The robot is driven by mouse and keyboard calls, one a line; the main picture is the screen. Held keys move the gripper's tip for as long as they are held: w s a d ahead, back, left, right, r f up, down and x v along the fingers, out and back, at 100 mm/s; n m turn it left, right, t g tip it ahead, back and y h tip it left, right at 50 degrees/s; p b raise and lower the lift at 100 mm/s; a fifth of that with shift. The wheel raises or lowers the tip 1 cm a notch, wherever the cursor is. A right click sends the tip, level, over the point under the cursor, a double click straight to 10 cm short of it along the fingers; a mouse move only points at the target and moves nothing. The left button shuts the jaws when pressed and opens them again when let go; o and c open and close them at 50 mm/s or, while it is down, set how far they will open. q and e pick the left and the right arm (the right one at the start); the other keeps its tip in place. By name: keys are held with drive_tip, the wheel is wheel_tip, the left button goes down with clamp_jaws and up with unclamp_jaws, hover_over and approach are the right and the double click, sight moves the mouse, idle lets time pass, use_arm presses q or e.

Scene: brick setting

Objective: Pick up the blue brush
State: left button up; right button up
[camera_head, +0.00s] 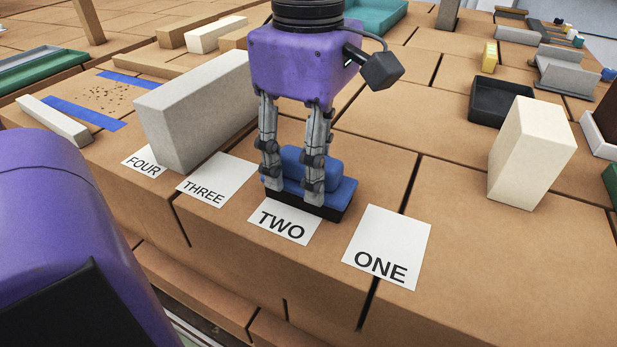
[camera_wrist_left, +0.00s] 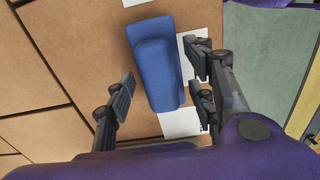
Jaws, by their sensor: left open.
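The blue brush (camera_head: 325,176) lies on the brown blocks just behind the paper label TWO (camera_head: 283,222). It has a blue handle on top and a dark underside. My left gripper (camera_head: 291,190) is open and points down over the brush, with its fingers in front of the handle in the head view. In the left wrist view the brush (camera_wrist_left: 157,65) lies beyond and between the open fingertips of the gripper (camera_wrist_left: 162,85), with no clear grip on it. Whether a finger touches it, I cannot tell. My right gripper is not in view.
Paper labels ONE (camera_head: 388,247), THREE (camera_head: 216,180) and FOUR (camera_head: 142,162) lie in the same row. A large grey block (camera_head: 196,112) stands left of the gripper. A cream block (camera_head: 530,153) and a black tray (camera_head: 497,101) are at right. Bare brown surface lies between.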

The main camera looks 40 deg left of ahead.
use_arm(q)
drive_tip(key=shift+c, duration=0.5)
drive_tip(key=c, duration=0.3)
clamp_jaws()
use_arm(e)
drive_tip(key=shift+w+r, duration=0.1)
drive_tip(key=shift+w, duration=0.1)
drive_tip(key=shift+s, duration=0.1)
use_arm(q)
drive_tip(key=shift+r, duration=0.1)
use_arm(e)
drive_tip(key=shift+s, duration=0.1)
